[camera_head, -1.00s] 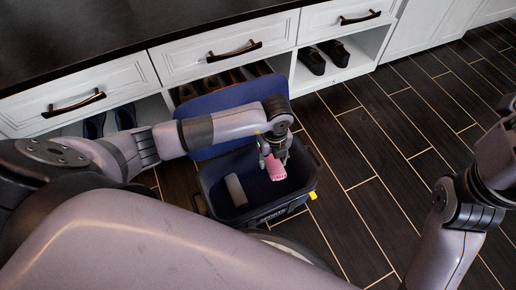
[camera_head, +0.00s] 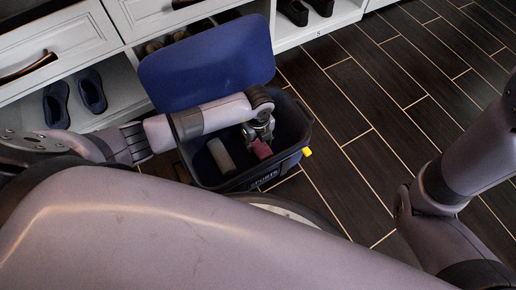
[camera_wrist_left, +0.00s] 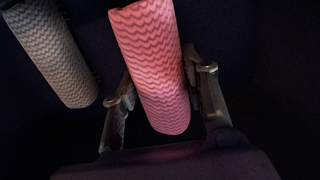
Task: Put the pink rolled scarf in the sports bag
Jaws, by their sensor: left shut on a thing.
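The pink rolled scarf (camera_head: 262,149) is inside the open sports bag (camera_head: 236,184), near its right side. My left gripper (camera_head: 258,135) reaches down into the bag and is shut on the scarf. In the left wrist view the pink scarf (camera_wrist_left: 154,65) has a zigzag pattern and lies between the two fingers of my left gripper (camera_wrist_left: 162,97). The bag's blue lid (camera_head: 205,62) stands open at the back. Whether the scarf touches the bag's floor is hard to tell. My right gripper is out of view.
A grey-beige roll (camera_head: 221,156) lies in the bag to the left of the scarf, and it also shows in the left wrist view (camera_wrist_left: 52,50). White cabinets with shoe cubbies (camera_head: 115,92) stand behind. The dark tiled floor (camera_head: 350,110) right of the bag is clear.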

